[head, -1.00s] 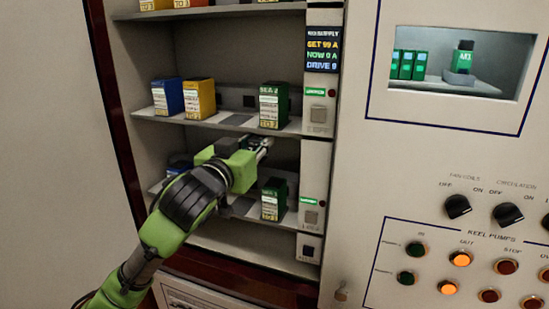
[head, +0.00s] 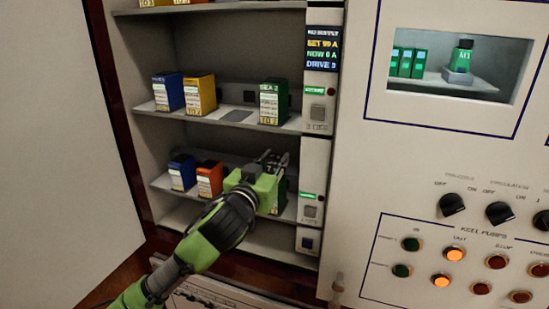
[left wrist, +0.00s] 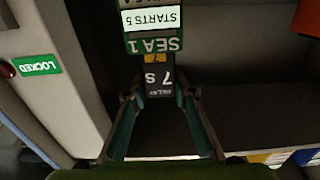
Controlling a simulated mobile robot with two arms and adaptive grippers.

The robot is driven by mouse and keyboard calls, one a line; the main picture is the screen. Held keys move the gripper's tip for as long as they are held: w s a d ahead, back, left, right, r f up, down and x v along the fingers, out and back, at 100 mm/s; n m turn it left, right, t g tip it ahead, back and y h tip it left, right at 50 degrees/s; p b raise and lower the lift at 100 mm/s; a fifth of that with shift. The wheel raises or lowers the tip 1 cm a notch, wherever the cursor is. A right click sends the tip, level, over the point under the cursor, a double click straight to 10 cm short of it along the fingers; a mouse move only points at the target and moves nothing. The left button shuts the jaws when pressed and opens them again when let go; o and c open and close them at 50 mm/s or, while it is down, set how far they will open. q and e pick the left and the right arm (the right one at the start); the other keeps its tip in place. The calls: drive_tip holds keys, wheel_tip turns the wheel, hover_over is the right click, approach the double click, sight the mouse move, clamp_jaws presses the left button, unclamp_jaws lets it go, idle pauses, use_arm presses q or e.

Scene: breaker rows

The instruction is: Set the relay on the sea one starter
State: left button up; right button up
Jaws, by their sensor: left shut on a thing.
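My left gripper (head: 270,160) is at the lower shelf, its fingers close to the green sea one starter (head: 281,197). The gripper hides much of that starter in the head view. In the left wrist view my gripper (left wrist: 160,97) is shut on a small dark relay (left wrist: 160,82) marked "7 S". The starter (left wrist: 153,30), marked "SEA 1" and "STARTS 5", stands just beyond the relay, upside down in this view. I cannot tell whether relay and starter touch. My right gripper is not in view.
Blue (head: 182,172) and orange (head: 209,179) starters stand left of my gripper. On the shelf above are a blue (head: 168,93), a yellow (head: 199,95) and a green (head: 273,102) starter. A post with a green "LOCKED" label (left wrist: 40,65) borders the bay.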

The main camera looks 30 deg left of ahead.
use_arm(q)
drive_tip(key=shift+f, duration=0.1)
drive_tip(key=o, duration=1.1)
